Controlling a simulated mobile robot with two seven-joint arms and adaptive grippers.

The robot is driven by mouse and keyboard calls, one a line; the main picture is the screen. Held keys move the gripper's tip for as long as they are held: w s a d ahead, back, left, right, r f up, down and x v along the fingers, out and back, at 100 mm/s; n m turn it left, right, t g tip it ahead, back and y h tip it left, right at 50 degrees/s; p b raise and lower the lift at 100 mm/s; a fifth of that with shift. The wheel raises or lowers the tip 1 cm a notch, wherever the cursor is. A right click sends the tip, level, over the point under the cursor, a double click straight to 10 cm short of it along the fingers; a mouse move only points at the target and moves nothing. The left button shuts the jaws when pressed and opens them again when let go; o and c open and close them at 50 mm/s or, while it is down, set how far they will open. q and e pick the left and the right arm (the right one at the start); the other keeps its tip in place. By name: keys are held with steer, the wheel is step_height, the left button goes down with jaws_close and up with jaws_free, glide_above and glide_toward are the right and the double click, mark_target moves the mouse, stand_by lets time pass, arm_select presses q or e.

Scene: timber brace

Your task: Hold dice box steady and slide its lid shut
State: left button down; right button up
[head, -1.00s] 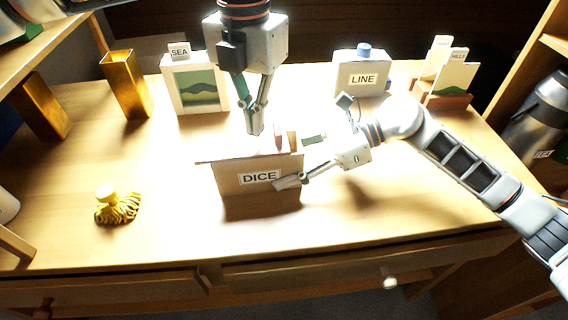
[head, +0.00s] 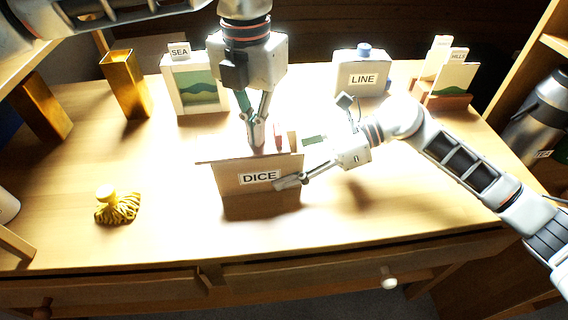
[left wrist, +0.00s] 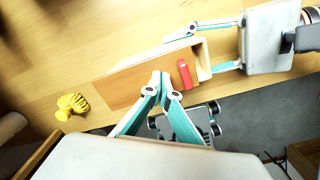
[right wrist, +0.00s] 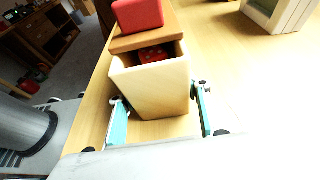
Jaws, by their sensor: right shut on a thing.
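The dice box (head: 235,180), a pale wooden box labelled DICE, stands on the table. Its wooden lid (left wrist: 125,88) sticks out past the box's left end, leaving the right end open. A red block (left wrist: 184,74) stands on the lid; red dice (right wrist: 152,53) show inside the opening in the right wrist view. My right gripper (right wrist: 160,108) is shut on the box's right end, one finger on each long side. My left gripper (head: 257,143) points down, fingertips together, just left of the red block and close over the lid. I cannot tell whether it touches the lid.
A yellow tasselled object (head: 117,206) lies at the front left. A gold vase (head: 125,85), a SEA box (head: 195,85), a LINE box (head: 361,78) and a card holder (head: 446,98) stand along the back. The table front is mostly clear.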

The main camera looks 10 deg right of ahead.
mark_target(277, 128)
arm_select(q)
steer(key=shift+r, duration=0.2)
arm_select(e)
steer(key=shift+r, duration=0.1)
arm_select(q)
steer(key=shift+d, duration=0.1)
steer(key=shift+d, duration=1.2)
steer(key=shift+w+d, duration=0.1)
steer(key=shift+d, duration=0.65)
steer(key=shift+a, duration=0.2)
